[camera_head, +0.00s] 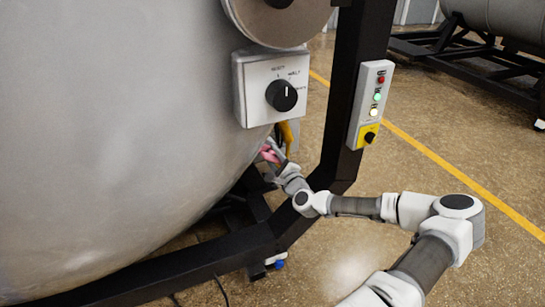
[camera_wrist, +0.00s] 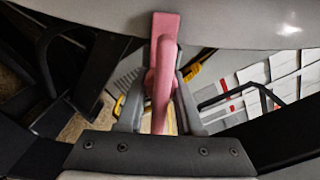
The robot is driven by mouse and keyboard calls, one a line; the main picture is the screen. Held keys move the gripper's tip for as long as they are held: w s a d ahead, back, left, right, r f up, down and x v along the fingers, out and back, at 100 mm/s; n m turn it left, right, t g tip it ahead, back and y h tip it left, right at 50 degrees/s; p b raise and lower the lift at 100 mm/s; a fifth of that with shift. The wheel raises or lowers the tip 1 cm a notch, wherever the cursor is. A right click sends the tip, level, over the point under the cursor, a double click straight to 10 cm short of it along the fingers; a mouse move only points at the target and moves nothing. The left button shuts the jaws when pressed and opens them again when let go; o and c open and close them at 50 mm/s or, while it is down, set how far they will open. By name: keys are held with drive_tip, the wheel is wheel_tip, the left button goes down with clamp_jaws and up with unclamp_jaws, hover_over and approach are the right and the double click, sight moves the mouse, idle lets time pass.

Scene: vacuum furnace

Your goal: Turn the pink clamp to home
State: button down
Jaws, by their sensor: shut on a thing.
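The pink clamp (camera_head: 269,153) is under the lower right curve of the large grey vessel (camera_head: 110,140) in the head view, partly hidden by the vessel and my arm. In the wrist view the pink clamp (camera_wrist: 164,70) has a flat upper end at the vessel's edge and a bar running down between my fingers. My gripper (camera_wrist: 161,88) has a grey finger on each side of this bar and is shut on it. In the head view my gripper (camera_head: 277,165) is small and partly hidden. The vessel's rim (camera_wrist: 240,30) crosses the top of the wrist view.
A white panel (camera_head: 255,95) with a black rotary knob is on the vessel above the clamp. A dark frame post (camera_head: 345,100) with a button box (camera_head: 371,100) stands to the right. A yellow part (camera_head: 287,135) is close to the clamp. Open floor (camera_head: 470,130) lies right.

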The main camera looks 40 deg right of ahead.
drive_tip(key=shift+m, duration=0.5)
drive_tip(key=c, duration=0.8)
unclamp_jaws()
drive_tip(key=shift+c, duration=0.2)
drive_tip(key=p+v, duration=0.2)
drive_tip(key=v, duration=1.5)
drive_tip(key=shift+s+p, duration=0.25)
drive_tip(key=shift+p, duration=0.1)
drive_tip(key=shift+f, duration=0.1)
